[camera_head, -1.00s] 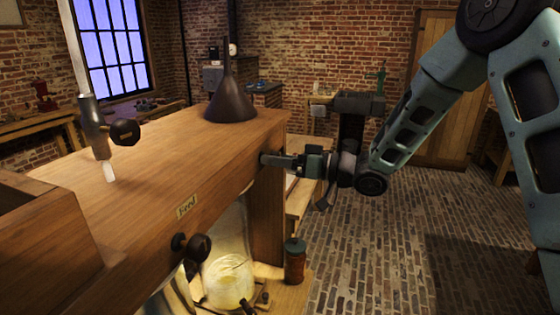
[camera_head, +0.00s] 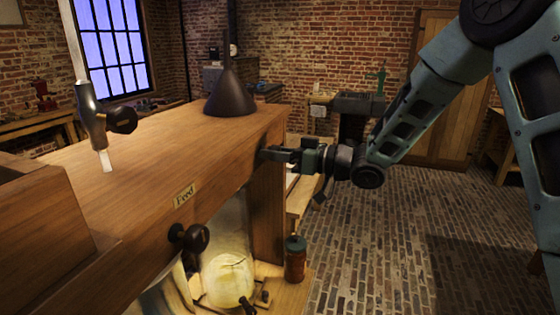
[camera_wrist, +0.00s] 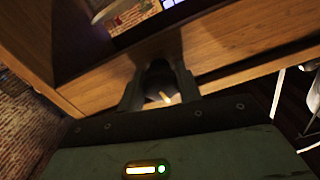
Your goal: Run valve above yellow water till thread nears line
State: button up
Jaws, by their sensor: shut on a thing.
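My gripper (camera_head: 268,153) reaches the right end of the wooden bench front and is shut on a dark round knob (camera_wrist: 158,82), which sits between the fingers in the wrist view. The fingers hide most of this knob in the head view. Another dark valve knob (camera_head: 196,238) sticks out of the bench front below a "Feed" label (camera_head: 184,195). A glass jar of glowing pale yellow water (camera_head: 228,283) stands under the bench, with a thin dark line near its top. I cannot tell whether this is the thread or the mark.
A dark funnel (camera_head: 231,98) stands on the bench top (camera_head: 150,150). A metal tap with a dark knob (camera_head: 122,120) hangs from a pipe at the left. The brick floor at right is open.

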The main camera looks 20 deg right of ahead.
jog(key=n+b, duration=0.3)
jog(key=b, duration=0.1)
jog(key=shift+f+n+b, duration=0.3)
jog(key=shift+n+b, duration=0.05)
jog(key=shift+n, duration=0.05)
jog(key=shift+r+n+b, duration=0.1)
jog(key=shift+n+b, duration=0.5)
jog(key=shift+r, duration=0.15)
jog(key=shift+f+n+b, duration=0.25)
jog(key=shift+n+b, duration=0.55)
jog(key=shift+b, duration=0.4)
jog(key=shift+r+n+b, duration=0.25)
jog(key=shift+n+b, duration=0.55)
dwell(4.5)
